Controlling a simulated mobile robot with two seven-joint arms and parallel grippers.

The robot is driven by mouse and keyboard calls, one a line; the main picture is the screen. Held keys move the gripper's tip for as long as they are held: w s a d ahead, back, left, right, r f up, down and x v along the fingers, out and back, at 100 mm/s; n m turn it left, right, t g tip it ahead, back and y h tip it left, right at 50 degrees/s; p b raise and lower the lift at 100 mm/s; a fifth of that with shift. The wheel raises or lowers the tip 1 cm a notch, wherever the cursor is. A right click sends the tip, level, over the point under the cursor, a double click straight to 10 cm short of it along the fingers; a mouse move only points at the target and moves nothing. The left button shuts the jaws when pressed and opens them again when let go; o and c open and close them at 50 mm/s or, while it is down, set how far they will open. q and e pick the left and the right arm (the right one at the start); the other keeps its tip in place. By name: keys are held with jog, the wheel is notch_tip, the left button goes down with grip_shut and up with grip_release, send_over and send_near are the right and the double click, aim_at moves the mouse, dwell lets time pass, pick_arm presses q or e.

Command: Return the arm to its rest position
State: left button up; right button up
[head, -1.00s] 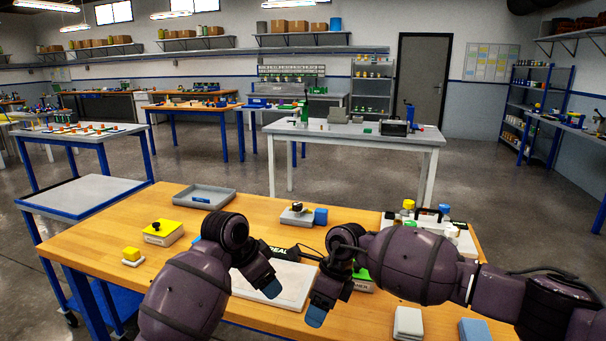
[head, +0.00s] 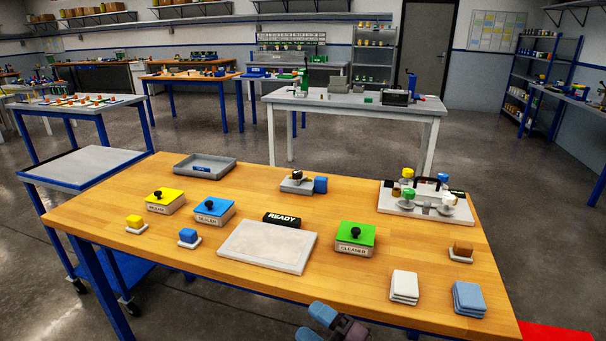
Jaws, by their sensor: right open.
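My right gripper (head: 315,324) shows at the bottom edge of the head view, in front of the table's near edge. Its two blue fingertips are apart and nothing shows between them. Most of the right arm is below the picture. My left gripper and arm are out of view. The wooden table (head: 340,210) holds a white board (head: 266,246) with a black READY sign (head: 282,220) behind it. Yellow (head: 165,200), blue (head: 213,210) and green (head: 355,237) lidded boxes stand around the board, apart from the gripper.
A grey tray (head: 205,165) lies at the back left. A white caddy (head: 430,206) with jars stands at the right. White pads (head: 404,286) and blue pads (head: 468,297) are stacked near the front right edge. The table's front middle is clear.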

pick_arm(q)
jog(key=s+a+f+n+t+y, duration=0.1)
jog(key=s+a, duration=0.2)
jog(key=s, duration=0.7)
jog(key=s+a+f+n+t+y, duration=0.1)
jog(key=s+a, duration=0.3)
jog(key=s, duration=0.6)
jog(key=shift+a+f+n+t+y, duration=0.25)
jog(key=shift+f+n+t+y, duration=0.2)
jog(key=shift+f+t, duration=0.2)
pick_arm(e)
jog(key=s+d+f+m+h, duration=0.8)
jog(key=s+d+m, duration=0.2)
jog(key=d+m, duration=0.2)
jog(key=s+d+f+m+h, duration=0.9)
jog(key=s+d+m, duration=0.1)
jog(key=d+m, duration=0.2)
jog(key=shift+d+f+m, duration=0.15)
jog(key=shift+d+m, duration=0.15)
jog(key=shift+d, duration=0.5)
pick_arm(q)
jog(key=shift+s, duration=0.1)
